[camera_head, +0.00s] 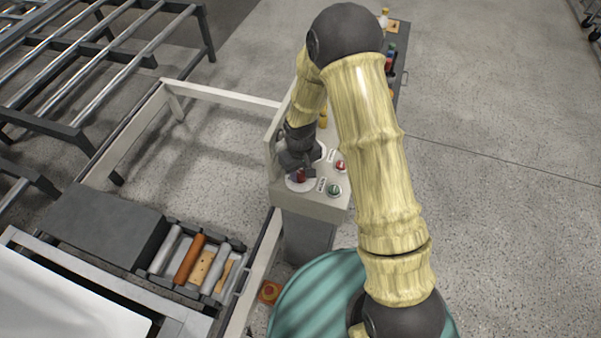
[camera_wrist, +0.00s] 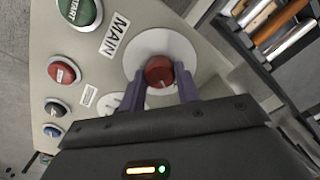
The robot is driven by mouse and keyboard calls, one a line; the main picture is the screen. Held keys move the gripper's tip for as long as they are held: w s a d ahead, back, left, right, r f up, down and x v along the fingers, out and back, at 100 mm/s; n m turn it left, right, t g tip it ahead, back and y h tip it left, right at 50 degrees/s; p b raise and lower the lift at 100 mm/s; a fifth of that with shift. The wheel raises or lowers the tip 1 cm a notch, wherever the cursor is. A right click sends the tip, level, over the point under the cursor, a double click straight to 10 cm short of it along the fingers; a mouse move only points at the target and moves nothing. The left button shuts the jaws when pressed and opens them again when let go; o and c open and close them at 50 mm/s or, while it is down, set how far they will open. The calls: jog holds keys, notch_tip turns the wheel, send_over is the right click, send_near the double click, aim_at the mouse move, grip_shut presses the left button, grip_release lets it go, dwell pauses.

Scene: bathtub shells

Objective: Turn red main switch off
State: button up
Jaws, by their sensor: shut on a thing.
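The red main switch (camera_wrist: 160,72) is a round red knob on a white disc, beside a "MAIN" label, in the wrist view. My gripper (camera_wrist: 160,88) has its two dark fingers on either side of the knob, shut on it. In the head view the red switch (camera_head: 300,175) shows at the near left of the control panel (camera_head: 325,205), with my gripper (camera_head: 297,168) above it. The far part of the knob's sides is covered by the fingers, and its exact turn angle is hard to tell.
A conveyor with rollers (camera_head: 195,262) stands at the lower left.

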aim_at(300, 173)
jog(key=n, duration=0.5)
jog(key=shift+w+a+r+n+b, duration=0.1)
jog(key=shift+a+n+b, duration=0.05)
jog(key=shift+n+b, duration=0.15)
dwell(0.4)
jog(key=o, duration=1)
notch_tip(300, 173, up, 17)
jog(key=shift+r+b, duration=0.2)
jog(key=shift+b, duration=0.95)
